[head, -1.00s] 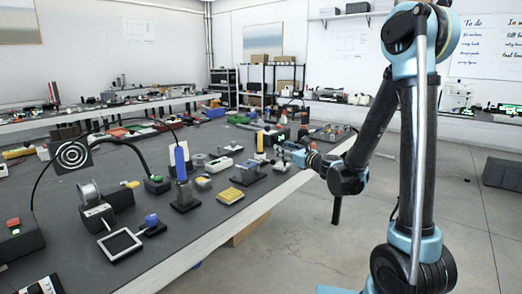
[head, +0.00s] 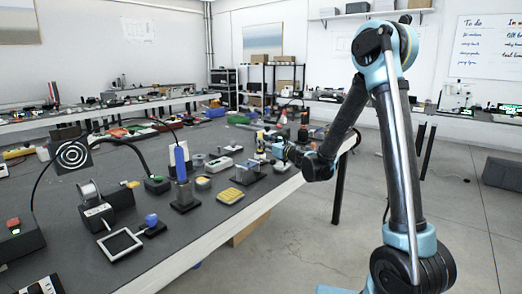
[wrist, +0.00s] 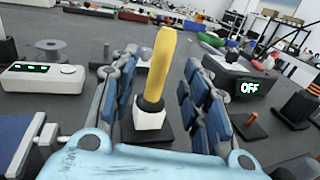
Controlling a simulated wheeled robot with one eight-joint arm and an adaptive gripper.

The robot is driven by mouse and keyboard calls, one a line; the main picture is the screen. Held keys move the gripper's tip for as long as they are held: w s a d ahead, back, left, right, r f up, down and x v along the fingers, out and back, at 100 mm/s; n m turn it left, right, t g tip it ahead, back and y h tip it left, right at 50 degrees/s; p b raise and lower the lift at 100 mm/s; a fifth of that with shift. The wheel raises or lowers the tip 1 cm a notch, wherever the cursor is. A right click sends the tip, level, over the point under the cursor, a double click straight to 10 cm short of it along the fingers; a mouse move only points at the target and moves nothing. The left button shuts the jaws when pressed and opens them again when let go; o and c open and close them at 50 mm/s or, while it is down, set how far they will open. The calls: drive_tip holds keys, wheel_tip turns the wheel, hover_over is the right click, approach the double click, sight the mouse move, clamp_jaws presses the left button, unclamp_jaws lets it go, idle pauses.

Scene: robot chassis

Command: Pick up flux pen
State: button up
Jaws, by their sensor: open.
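A yellow, upright, pen-like piece (wrist: 163,62) with a black collar, which looks like the flux pen, stands in a white block (wrist: 150,118) on a black base plate (wrist: 146,135). In the wrist view it shows between the two blue fingers of my gripper (wrist: 160,80), with a gap on each side. The fingers are apart and empty. I cannot tell how far beyond the fingertips it is. In the head view my gripper (head: 277,150) is over the bench's right edge area, beside a small yellow-topped item (head: 260,139).
A white box with a green display (wrist: 42,76) is at the left in the wrist view. A dark box reading OFF (wrist: 240,82) is close at the right. The dark bench (head: 150,215) is crowded with devices. Open floor (head: 330,235) lies to the right.

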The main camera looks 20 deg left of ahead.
sight(260, 152)
drive_tip(key=shift+x, duration=2.6)
clamp_jaws()
